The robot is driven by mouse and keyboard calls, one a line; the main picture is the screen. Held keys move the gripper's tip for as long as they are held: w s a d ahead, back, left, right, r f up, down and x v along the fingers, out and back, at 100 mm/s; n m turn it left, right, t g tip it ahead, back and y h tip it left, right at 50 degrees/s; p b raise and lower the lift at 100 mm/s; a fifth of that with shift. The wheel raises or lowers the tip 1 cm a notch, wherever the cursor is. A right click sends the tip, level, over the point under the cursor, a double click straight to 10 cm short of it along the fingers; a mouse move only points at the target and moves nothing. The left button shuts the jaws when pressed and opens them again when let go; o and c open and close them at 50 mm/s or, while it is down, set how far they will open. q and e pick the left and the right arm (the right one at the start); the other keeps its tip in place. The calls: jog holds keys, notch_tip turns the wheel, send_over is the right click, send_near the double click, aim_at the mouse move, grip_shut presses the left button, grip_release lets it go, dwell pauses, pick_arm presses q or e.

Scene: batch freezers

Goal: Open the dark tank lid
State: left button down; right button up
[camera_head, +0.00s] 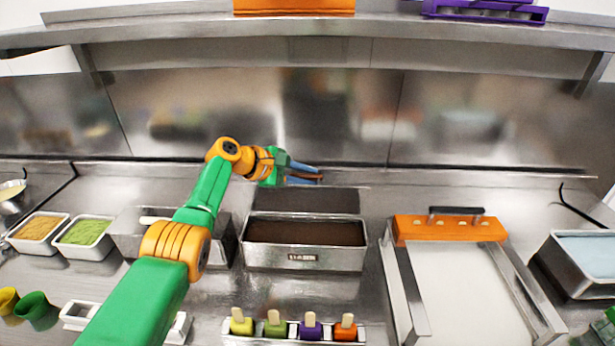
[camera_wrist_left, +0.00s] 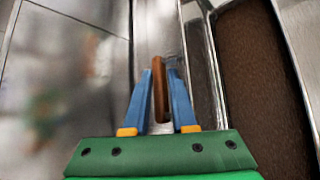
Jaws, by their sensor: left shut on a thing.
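The dark tank (camera_head: 304,258) is a steel box with brown contents, in the middle of the counter in the head view. Its lid (camera_head: 304,200) is swung up and back, showing as a dark panel behind the tank's rear edge, and the tank's mouth is uncovered. My left gripper (camera_head: 318,176) is behind the top of the lid, its blue fingers shut on the brown handle (camera_head: 304,178). The handle also shows between the fingers in the left wrist view (camera_wrist_left: 160,95), with the brown contents to the right.
Several popsicles (camera_head: 310,328) stand in a holder in front of the tank. An orange-ended white-topped unit (camera_head: 455,228) is to the right. Trays of orange (camera_head: 40,228) and green (camera_head: 88,232) filling are on the left. A steel wall rises close behind the lid.

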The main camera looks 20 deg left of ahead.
pick_arm(q)
jog(key=shift+a+f, duration=0.1)
jog(key=c, duration=0.9)
grip_release()
jog(key=shift+c, duration=0.2)
jog(key=shift+o, duration=0.5)
jog(key=shift+f, duration=0.1)
jog(key=shift+f, duration=0.1)
